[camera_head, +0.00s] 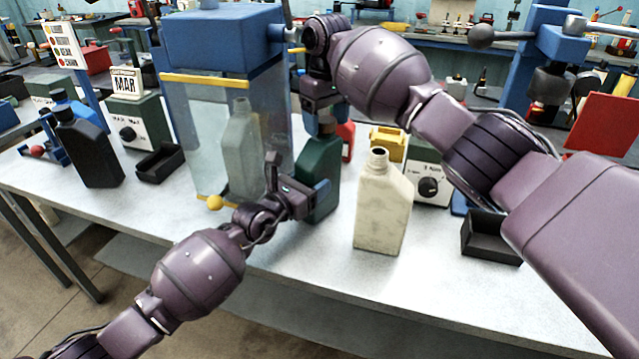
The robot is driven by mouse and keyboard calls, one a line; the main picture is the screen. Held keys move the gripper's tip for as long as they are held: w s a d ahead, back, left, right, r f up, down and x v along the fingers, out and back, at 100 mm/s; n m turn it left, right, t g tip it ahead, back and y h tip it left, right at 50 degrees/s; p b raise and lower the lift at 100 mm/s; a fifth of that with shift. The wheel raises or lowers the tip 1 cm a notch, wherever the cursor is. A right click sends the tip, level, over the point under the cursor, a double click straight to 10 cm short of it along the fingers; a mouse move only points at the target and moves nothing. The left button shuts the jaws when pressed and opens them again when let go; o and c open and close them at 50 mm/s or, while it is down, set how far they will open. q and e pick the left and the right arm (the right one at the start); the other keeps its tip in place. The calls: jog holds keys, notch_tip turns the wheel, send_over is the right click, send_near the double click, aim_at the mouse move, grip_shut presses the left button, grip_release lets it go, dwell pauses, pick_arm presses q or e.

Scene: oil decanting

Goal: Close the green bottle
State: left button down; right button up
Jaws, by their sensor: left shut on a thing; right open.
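The dark green bottle (318,158) stands upright on the grey workbench, left of the middle of the bench. My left gripper (312,198) is shut on its lower body from the front left. My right gripper (324,118) is open and points down directly over the bottle's top. The bottle's mouth and neck are hidden behind my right gripper, so I cannot tell whether a cap is there or whether the fingers touch it.
A cream bottle (383,208) with an open mouth stands close on the right. A blue machine with a clear guard (200,140) is close on the left, a grey-green bottle (240,150) showing through it. Black trays (490,238) and a black bottle (90,150) stand farther out.

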jog(key=shift+r, duration=2.25)
jog(key=o, duration=0.6)
jog(key=shift+c, duration=0.2)
notch_tip(320, 180, up, 12)
pick_arm(q)
jog(key=shift+c, duration=1)
grip_release()
